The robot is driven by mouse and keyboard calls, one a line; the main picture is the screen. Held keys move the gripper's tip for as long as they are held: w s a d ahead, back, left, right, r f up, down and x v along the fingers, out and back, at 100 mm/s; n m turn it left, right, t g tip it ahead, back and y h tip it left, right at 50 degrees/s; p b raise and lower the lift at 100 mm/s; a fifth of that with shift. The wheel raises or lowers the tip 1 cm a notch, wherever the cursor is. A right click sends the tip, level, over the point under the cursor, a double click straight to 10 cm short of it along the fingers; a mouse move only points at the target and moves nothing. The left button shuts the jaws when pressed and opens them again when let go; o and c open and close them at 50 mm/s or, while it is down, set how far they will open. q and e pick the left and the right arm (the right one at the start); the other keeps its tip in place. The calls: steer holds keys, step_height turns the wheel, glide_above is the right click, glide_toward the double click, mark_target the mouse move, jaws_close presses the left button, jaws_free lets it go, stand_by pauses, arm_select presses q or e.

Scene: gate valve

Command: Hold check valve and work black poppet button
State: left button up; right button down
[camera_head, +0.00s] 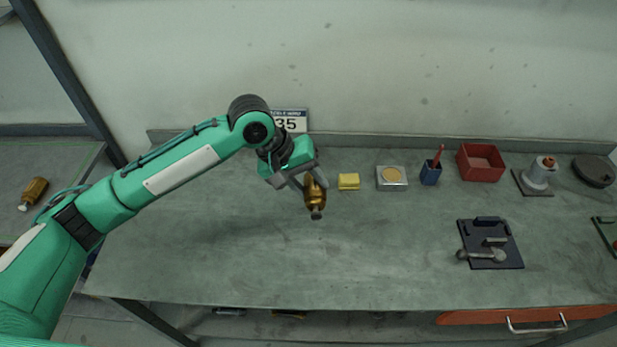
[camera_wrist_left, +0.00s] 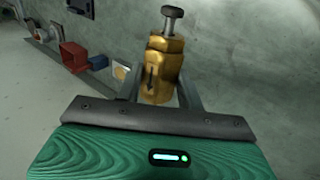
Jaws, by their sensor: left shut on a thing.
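A brass check valve (camera_head: 314,192) is held by my left gripper (camera_head: 309,186) above the back left part of the workbench. In the left wrist view the valve (camera_wrist_left: 162,68) sits between the two fingers of my left gripper (camera_wrist_left: 160,92), which is shut on its body. A dark button on a stem (camera_wrist_left: 172,12) sticks out of the valve's end, away from the gripper. In the head view this end (camera_head: 316,214) points down toward the bench front. Nothing touches the button. My right gripper is not in view.
On the workbench (camera_head: 230,260), a yellow block (camera_head: 349,182), a grey box with a round tan top (camera_head: 391,178), a blue cup (camera_head: 430,173) and a red bin (camera_head: 481,163) stand along the back. A dark plate with metal parts (camera_head: 490,244) lies at right. The front left is clear.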

arm_select(q)
steer(key=shift+f+b, duration=1.4)
steer(key=shift+f, duration=6)
stand_by(0.6)
